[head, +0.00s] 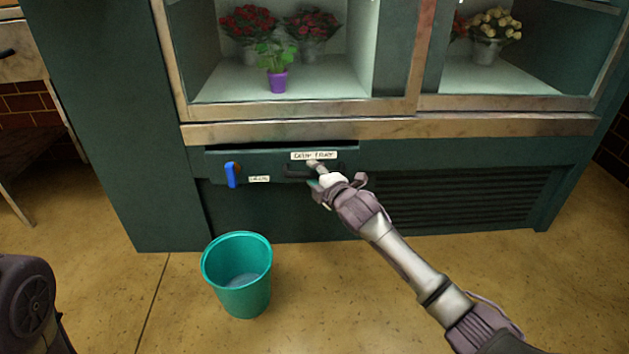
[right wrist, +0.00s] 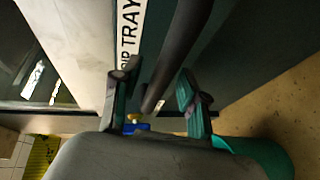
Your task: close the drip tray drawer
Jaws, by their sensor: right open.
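The drip tray drawer (head: 218,165) is a dark green front low on the flower cooler, with a white label (head: 313,155) and a dark bar handle (head: 297,174). A dark gap shows along its top edge, so it appears to stand out a little. My right gripper (head: 317,178) is at the right end of the handle. In the right wrist view the open fingers (right wrist: 160,80) lie to either side of the dark handle bar (right wrist: 185,45); I cannot tell if they touch it. The "TRAY" label (right wrist: 130,30) shows beside them. My left gripper is out of view.
A blue valve lever (head: 231,175) hangs on the drawer front at left. A teal bucket (head: 240,275) stands on the floor below it. A vent grille (head: 460,200) is to the right. Potted flowers (head: 277,80) stand behind the cooler's glass.

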